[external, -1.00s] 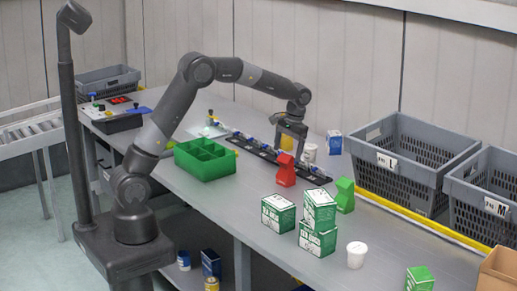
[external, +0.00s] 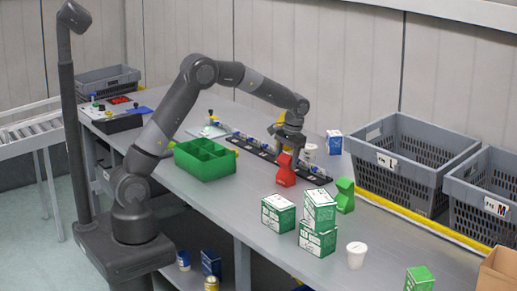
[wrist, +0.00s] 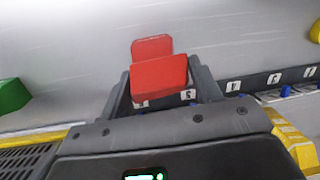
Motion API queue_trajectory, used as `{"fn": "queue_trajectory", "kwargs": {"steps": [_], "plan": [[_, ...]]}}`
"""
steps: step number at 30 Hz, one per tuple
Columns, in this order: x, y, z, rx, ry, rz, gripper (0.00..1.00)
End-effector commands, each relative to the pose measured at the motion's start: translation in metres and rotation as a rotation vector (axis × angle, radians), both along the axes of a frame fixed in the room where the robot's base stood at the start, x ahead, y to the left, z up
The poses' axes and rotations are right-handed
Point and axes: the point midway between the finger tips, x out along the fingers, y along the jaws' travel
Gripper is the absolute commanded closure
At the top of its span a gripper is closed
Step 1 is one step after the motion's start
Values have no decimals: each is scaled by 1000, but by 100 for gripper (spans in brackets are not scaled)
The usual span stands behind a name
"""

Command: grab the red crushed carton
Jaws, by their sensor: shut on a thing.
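The red crushed carton (external: 285,170) stands on the grey table in front of the black numbered strip. In the wrist view the red carton (wrist: 158,77) sits between the two fingers. My gripper (external: 289,152) reaches down from above and is shut on the carton's upper part. In the wrist view my gripper (wrist: 160,95) has a finger on each side of it. I cannot tell whether the carton is clear of the table.
A green crushed carton (external: 345,195) and several green-and-white boxes (external: 278,214) stand to the right. A green divided tray (external: 205,160) is to the left. Grey crates (external: 420,170) line the far right. A white cup (external: 356,255) stands near the front.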

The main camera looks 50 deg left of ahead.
Motion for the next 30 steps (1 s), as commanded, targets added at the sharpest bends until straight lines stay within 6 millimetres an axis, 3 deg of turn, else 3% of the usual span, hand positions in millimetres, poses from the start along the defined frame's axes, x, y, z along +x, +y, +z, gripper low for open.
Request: {"fn": "queue_trajectory", "kwargs": {"steps": [7,17,26,30], "plan": [[0,0,0,0,0,0,74],[0,0,4,0,-1,0,75],[1,0,43,0,-4,1,76],[-20,-27,61,-2,-4,-5,76]]}}
